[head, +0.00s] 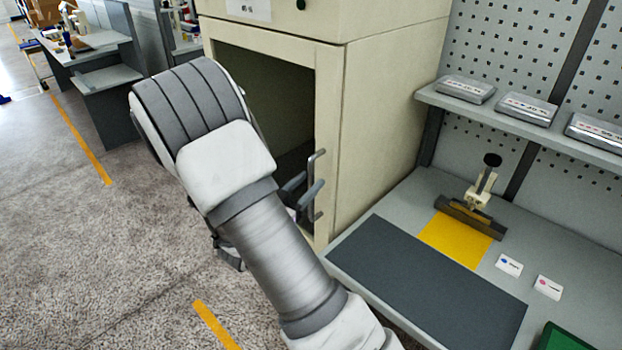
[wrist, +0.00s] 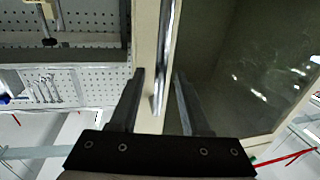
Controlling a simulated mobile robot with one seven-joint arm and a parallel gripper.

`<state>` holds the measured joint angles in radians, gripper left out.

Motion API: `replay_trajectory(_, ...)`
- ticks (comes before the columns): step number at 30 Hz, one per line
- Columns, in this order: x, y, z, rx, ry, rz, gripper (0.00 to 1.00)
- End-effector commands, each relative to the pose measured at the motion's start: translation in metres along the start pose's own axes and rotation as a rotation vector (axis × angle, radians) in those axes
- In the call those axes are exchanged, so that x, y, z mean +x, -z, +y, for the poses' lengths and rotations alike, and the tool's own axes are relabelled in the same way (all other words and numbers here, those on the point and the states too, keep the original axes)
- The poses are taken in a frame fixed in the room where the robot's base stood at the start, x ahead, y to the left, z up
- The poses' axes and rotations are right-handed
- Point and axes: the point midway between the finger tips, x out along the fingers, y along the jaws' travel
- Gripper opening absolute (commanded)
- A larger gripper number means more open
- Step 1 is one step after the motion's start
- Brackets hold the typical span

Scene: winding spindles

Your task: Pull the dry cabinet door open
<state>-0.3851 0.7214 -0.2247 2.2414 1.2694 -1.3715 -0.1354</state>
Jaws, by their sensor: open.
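The dry cabinet (head: 385,110) is cream, with a dark-paned door (head: 325,110) on its front that looks shut against the body. A grey upright bar handle (head: 318,158) stands at the door's right edge. The handle also shows in the wrist view (wrist: 166,45), beside the dark pane (wrist: 235,65). My gripper (head: 308,186) is at the handle, partly hidden by my arm in the head view. In the wrist view my gripper (wrist: 159,72) is open, one finger on each side of the handle, with gaps visible. The handle is not clamped.
A grey workbench (head: 555,245) with a dark mat (head: 430,285), a toggle clamp (head: 480,195) and small white boxes stands right of the cabinet. A shelf (head: 550,130) holds several grey cases.

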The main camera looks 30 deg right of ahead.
Motion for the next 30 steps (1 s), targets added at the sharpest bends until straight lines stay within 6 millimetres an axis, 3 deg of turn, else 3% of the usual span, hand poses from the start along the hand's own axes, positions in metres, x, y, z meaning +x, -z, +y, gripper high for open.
replay_trajectory(6, 0.016, 0.001, 0.0, 0.0, 0.0, 0.001, 0.47)
replay_trajectory(14, 0.017, 0.0, 0.0, 0.0, 0.001, 0.001, 0.47)
replay_trajectory(22, 0.017, 0.0, 0.0, 0.0, 0.001, 0.001, 0.0)
replay_trajectory(30, 0.017, 0.0, 0.0, 0.0, 0.001, 0.001, 0.0)
